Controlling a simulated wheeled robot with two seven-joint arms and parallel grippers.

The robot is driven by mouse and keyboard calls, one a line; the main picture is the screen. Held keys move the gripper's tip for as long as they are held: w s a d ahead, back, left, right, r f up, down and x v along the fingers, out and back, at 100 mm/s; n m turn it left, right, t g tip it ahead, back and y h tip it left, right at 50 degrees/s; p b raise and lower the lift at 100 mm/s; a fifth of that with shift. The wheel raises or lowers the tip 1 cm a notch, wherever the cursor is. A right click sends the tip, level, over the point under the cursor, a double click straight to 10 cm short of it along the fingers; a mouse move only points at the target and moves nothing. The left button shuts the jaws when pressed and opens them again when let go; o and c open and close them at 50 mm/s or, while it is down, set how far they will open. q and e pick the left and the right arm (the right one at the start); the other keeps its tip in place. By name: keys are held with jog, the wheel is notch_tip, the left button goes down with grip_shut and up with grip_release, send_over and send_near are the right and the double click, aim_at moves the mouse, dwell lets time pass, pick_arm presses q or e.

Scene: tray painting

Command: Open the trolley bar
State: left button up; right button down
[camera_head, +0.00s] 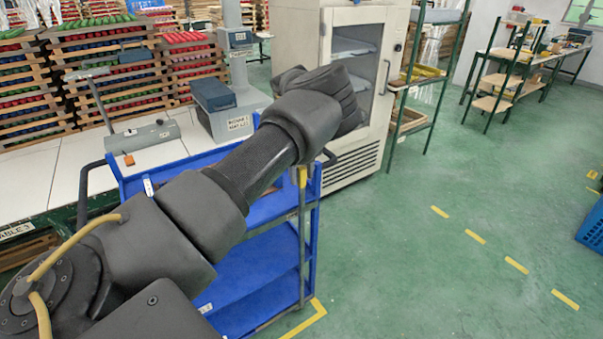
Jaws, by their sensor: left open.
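The blue trolley (262,262) stands on the green floor beside the white table, with two shelf levels showing and grey posts at its corners. A black curved bar (84,190) shows at its left end, and a small part of another dark bar (329,159) shows at its right end. A short yellow piece (302,177) sits at the top of the right post. My left arm reaches across the trolley's top and hides much of it. My left gripper (342,92) is at the arm's far end, in front of the white cabinet; its fingers are hard to make out. My right gripper is out of view.
The white cabinet (358,24) with a glass door stands behind the trolley. The white table (40,175) with scales runs along the left, before stacked wooden trays. Green-framed shelves (425,90) stand right of the cabinet.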

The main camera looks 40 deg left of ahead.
pick_arm(q)
jog(key=shift+f, duration=0.4)
jog(key=shift+c, duration=0.3)
